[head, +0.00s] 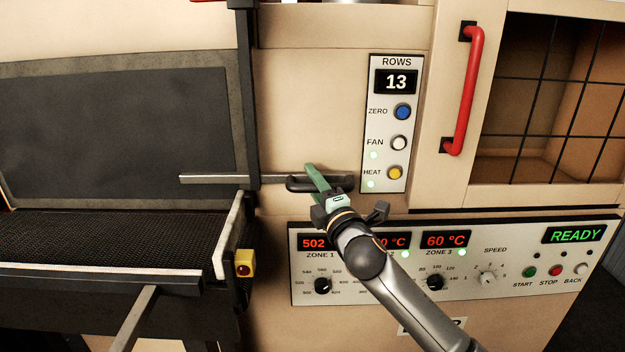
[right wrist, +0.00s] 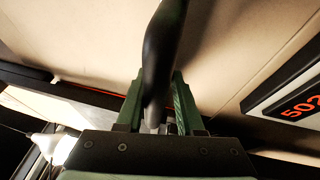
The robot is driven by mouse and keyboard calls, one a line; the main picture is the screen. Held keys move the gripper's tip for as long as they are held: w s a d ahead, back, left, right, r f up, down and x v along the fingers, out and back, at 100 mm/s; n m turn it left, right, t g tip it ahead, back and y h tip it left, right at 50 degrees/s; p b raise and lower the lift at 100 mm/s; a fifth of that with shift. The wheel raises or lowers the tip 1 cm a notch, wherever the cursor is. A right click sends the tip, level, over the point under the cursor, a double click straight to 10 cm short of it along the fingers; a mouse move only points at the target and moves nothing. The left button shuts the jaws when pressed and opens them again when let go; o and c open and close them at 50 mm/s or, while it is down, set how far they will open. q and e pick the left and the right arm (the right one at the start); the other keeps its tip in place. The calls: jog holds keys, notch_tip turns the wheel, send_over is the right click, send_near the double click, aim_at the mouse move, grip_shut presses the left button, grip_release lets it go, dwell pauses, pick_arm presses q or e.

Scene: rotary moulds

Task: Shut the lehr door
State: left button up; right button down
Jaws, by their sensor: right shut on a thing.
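A black bar handle (head: 298,184) sits at the end of a flat grey horizontal bar (head: 215,180), in front of the cream machine front. I cannot tell from these views which panel the handle belongs to. To the left is a large dark panel or opening (head: 115,135) with a grey frame, behind a black mesh belt (head: 110,235). My right gripper (head: 318,178), with green fingers, is shut on the black handle. In the right wrist view the dark handle (right wrist: 163,50) passes between the green fingers (right wrist: 160,105). My left gripper is not in view.
A ROWS panel (head: 397,125) with buttons is just right of my right gripper. A control panel (head: 460,265) with zone readouts and READY lies below. A red handle (head: 468,90) is beside a gridded window (head: 555,100).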

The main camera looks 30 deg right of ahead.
jog(key=shift+a, duration=0.1)
jog(key=c, duration=0.7)
grip_release()
jog(key=shift+s, duration=0.1)
jog(key=v, duration=1.2)
jog(key=shift+s, duration=0.2)
jog(key=shift+f, duration=0.1)
